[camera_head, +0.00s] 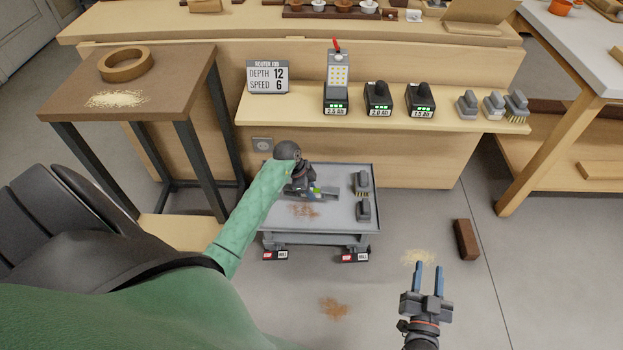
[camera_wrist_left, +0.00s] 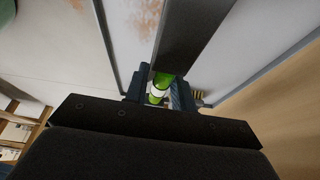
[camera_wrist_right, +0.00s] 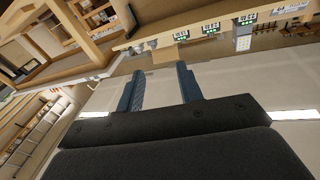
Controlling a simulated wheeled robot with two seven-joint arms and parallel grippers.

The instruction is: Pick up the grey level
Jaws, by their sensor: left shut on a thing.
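The grey level (camera_head: 329,194) is at the grey cart's top, near its back edge, in the head view. My left gripper (camera_head: 306,190) is shut on it. In the left wrist view the level (camera_wrist_left: 197,32) runs up between the fingers, with its bright green vial at the jaws (camera_wrist_left: 160,88). I cannot tell whether the level touches the cart top. My left wrist and hand hide part of it in the head view. My right gripper (camera_head: 427,278) is open and empty over the floor at the lower right; its parted fingers show in the right wrist view (camera_wrist_right: 161,82).
The cart (camera_head: 340,218) bears two grey brushes (camera_head: 362,184) and brown dust. Behind it, a shelf (camera_head: 300,108) holds battery chargers and brushes. A side table (camera_head: 165,68) with a tape roll stands left. A brown block (camera_head: 466,239) lies on the floor at right.

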